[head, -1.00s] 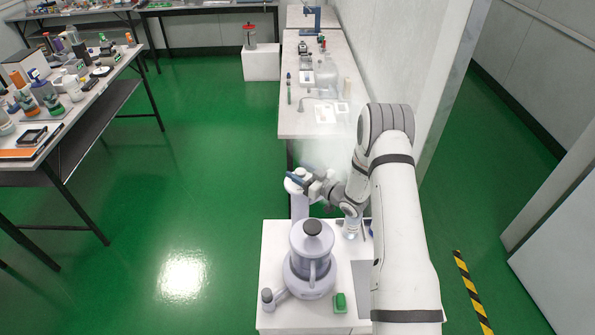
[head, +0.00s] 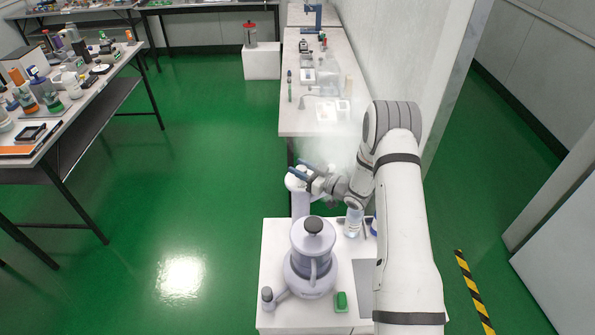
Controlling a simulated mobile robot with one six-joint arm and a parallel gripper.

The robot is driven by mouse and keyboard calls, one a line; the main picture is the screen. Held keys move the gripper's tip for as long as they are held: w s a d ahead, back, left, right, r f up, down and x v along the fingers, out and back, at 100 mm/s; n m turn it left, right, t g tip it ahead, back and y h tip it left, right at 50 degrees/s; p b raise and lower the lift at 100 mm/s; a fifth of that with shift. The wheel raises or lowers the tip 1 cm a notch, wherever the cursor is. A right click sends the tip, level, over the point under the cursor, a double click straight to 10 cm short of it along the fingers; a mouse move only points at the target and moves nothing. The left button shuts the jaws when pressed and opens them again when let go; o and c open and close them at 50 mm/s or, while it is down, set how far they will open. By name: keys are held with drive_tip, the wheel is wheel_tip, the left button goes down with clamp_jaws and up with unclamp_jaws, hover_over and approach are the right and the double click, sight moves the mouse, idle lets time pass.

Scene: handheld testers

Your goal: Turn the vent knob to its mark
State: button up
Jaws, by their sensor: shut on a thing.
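The tester (head: 312,262) is a pale lavender vessel with a dark grey cap, standing on a white table. Behind it rises a pale column (head: 300,205) with a round white top (head: 294,184). My gripper (head: 301,169) is at this top, reaching in from the right, its blue-grey fingers pointing left. It is shut on what I take to be the vent knob there; the fingers hide most of the knob. The mark and the knob's pointing direction are too small or hidden to tell.
On the white table (head: 275,238) are a green block (head: 341,302), a small grey-topped post (head: 267,297) at the tester's front left, and a clear bottle (head: 354,222) close under my arm. A bench (head: 300,122) with small items stands behind. Green floor is open to the left.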

drive_tip(key=n+g+y+b, duration=0.1)
drive_tip(key=g+b, duration=0.1)
drive_tip(key=f+n+g+y+b, duration=0.1)
drive_tip(key=n+g+b, duration=0.1)
drive_tip(key=shift+d+g+b, duration=0.2)
drive_tip(key=shift+g+b, duration=0.1)
drive_tip(key=shift+b, duration=0.05)
drive_tip(key=n+g+y+b, duration=0.1)
drive_tip(key=n+g+b, duration=0.2)
drive_tip(key=g, duration=0.2)
drive_tip(key=shift+n+b, duration=0.3)
drive_tip(key=shift+b, duration=0.1)
drive_tip(key=n+g+b, duration=0.1)
drive_tip(key=g, duration=0.2)
drive_tip(key=n+g+b, duration=0.2)
drive_tip(key=shift+r+n+g, duration=0.2)
drive_tip(key=shift+n+g, duration=0.1)
drive_tip(key=shift+g, duration=0.1)
drive_tip(key=shift+s+r+n+g+h+b, duration=0.1)
drive_tip(key=shift+n+g+h+b, duration=0.35)
drive_tip(key=shift+g, duration=0.45)
drive_tip(key=shift+r, duration=0.1)
drive_tip(key=o, duration=0.9)
drive_tip(key=shift+o, duration=0.2)
